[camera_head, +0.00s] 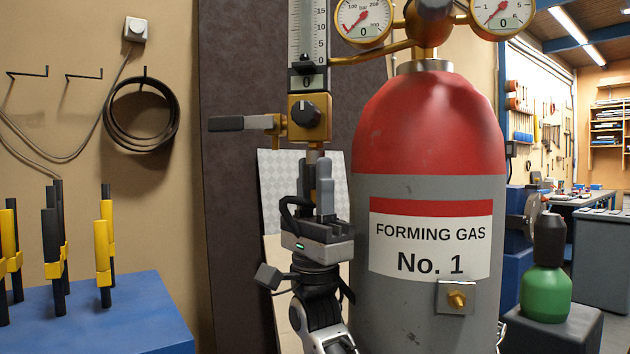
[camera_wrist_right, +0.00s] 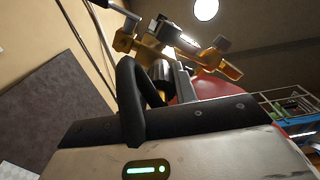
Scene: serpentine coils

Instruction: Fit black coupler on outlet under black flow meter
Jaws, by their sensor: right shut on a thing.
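The black flow meter (camera_head: 307,78) has a scaled tube with a black collar, above a brass block with a black knob (camera_head: 303,114). A short outlet (camera_head: 314,153) points down under the block. My right gripper (camera_head: 318,172) is upright just below it, shut on a dark cylindrical piece, which I take as the black coupler. The fingers mostly hide this piece in the head view; in the right wrist view the coupler (camera_wrist_right: 162,72) shows between the fingers, below the brass fittings. I cannot tell whether coupler and outlet touch. My left gripper is not in view.
A grey and red forming gas cylinder (camera_head: 428,210) stands close right of my right gripper. A black-handled lever (camera_head: 240,123) sticks out left of the block. A blue stand (camera_head: 120,315) with black and yellow rods is at left. A coiled black hose (camera_head: 141,118) hangs on the wall.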

